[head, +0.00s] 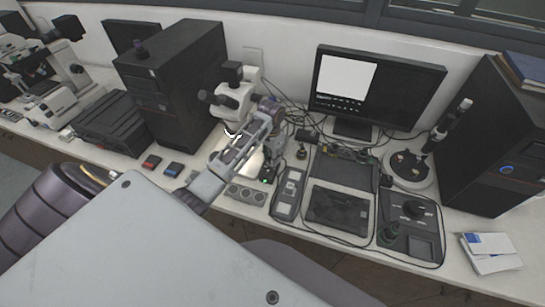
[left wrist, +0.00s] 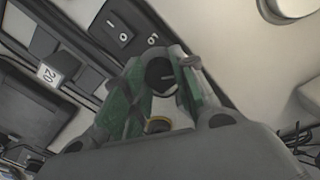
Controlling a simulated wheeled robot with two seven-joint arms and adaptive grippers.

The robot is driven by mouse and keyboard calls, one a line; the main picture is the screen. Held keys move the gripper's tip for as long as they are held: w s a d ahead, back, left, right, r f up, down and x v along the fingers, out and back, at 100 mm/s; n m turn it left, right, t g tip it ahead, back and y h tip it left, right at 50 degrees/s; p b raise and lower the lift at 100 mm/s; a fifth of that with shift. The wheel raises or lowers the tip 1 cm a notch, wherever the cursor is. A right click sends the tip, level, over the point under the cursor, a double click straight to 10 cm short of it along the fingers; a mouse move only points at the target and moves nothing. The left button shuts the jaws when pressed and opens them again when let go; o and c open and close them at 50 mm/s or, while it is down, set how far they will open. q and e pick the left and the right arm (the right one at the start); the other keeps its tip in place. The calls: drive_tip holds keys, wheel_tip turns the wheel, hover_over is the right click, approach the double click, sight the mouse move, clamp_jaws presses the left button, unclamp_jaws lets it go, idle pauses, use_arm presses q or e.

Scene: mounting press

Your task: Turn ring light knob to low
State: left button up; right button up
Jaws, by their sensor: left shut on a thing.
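The ring light knob (left wrist: 160,74), black with a pale pointer line, shows in the left wrist view between the green fingertips of my left gripper (left wrist: 162,80). The gripper is shut on it, one finger on each side. In the head view my left gripper (head: 267,176) reaches down beside the microscope (head: 236,97). The knob is hidden there by my arm and gripper. I cannot read the knob's setting. My right gripper is not in view.
A black computer tower (head: 175,85) is to the left, a monitor (head: 375,85) to the right. A small red box (head: 151,162) lies left of my arm.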

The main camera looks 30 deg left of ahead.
use_arm(q)
drive_tip(key=n, duration=1.2)
drive_tip(key=shift+t, duration=0.3)
drive_tip(key=shift+r, duration=0.1)
drive_tip(key=o, duration=1)
drive_tip(key=shift+o, duration=0.2)
drive_tip(key=shift+s+a+r, duration=0.1)
drive_tip(key=shift+a+r, duration=0.05)
drive_tip(key=shift+r, duration=3.55)
drive_tip(key=shift+f, duration=0.1)
